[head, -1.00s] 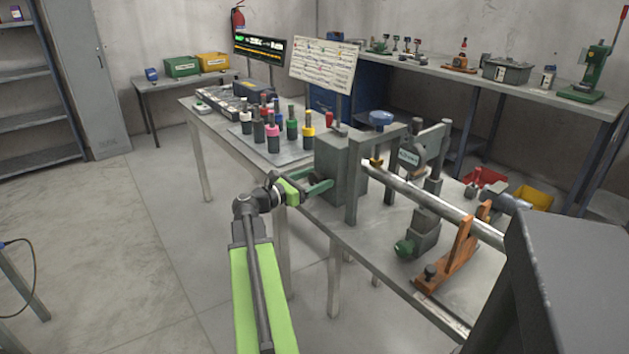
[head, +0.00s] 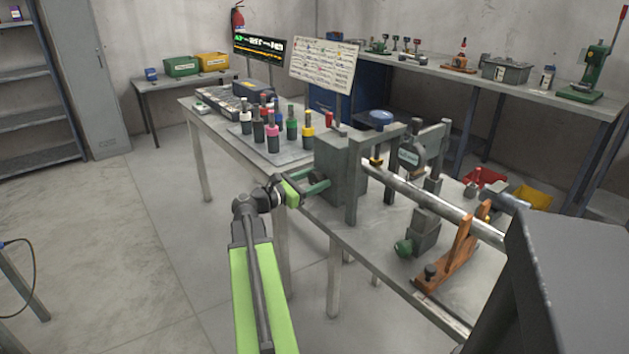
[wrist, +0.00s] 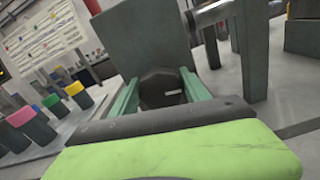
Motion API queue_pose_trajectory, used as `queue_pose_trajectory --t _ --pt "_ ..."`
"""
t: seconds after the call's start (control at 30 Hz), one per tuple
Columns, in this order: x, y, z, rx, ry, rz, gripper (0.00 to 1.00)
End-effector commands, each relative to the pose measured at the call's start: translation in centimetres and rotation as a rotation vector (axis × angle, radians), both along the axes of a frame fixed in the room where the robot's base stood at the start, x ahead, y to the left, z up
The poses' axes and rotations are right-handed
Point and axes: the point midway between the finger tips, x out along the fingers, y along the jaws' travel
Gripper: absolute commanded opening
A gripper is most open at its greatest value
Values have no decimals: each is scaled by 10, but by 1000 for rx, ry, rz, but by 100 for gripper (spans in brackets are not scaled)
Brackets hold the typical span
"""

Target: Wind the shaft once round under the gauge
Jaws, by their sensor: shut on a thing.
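The steel shaft (head: 430,201) runs from the grey headstock block (head: 336,168) toward the lower right, over an orange rest (head: 450,257). The dial gauge (head: 409,157) hangs in a dark frame above the shaft. My gripper (head: 318,187) is at the left face of the block. In the wrist view my gripper's two green fingers (wrist: 160,88) are shut on a dark round knob (wrist: 161,90) with a small white mark, one finger on each side. The block (wrist: 146,38) fills the view behind it.
Several colored-cap tools (head: 274,130) stand on a plate on the bench left of the block. A green-knobbed grey fixture (head: 420,236) sits under the shaft. A printed chart board (head: 323,66) stands behind. Open floor (head: 110,240) lies to the left.

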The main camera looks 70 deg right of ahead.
Motion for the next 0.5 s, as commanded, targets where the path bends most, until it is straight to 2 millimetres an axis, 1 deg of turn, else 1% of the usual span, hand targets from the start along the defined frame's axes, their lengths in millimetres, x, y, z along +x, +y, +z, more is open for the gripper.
queue_pose_trajectory --t 0.5 --pt "0 -1 0 -258 -396 9 14"
